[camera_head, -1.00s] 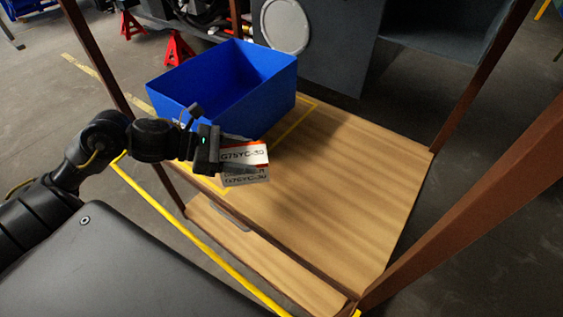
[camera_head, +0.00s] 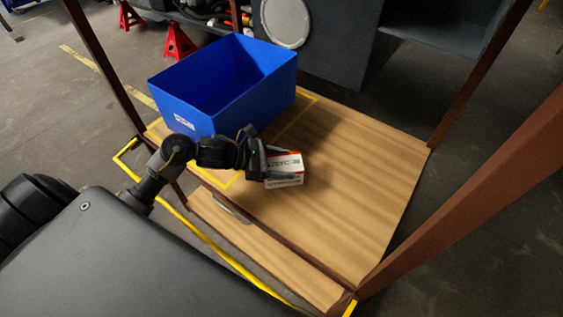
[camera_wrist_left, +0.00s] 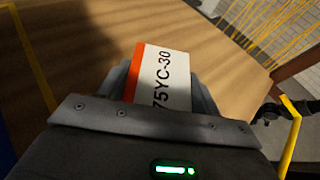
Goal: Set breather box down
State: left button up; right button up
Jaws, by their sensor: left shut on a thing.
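The breather box (camera_head: 286,169) is a small white carton with an orange-red band and black lettering. My left gripper (camera_head: 277,172) is shut on it, over the wooden top of the cart in the head view. In the left wrist view the box (camera_wrist_left: 163,77) sits between the two fingers, its lettering ending in "75YC-30". The wooden top (camera_head: 345,190) lies beneath it. I cannot tell whether the box touches the wood. My right gripper is not in view.
A blue bin (camera_head: 225,85) stands on the cart's back left, inside yellow tape, close to my left gripper. Brown posts (camera_head: 475,190) rise at the cart's corners. The wood to the right of the box is clear.

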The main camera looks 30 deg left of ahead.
pick_arm(q)
jog(key=shift+f, duration=0.25)
jog(key=shift+f, duration=0.15)
jog(key=shift+f+b, duration=0.1)
jog(key=shift+b, duration=0.2)
jog(key=o, duration=0.8)
jog(key=shift+c, duration=0.2)
jog(key=o, duration=0.3)
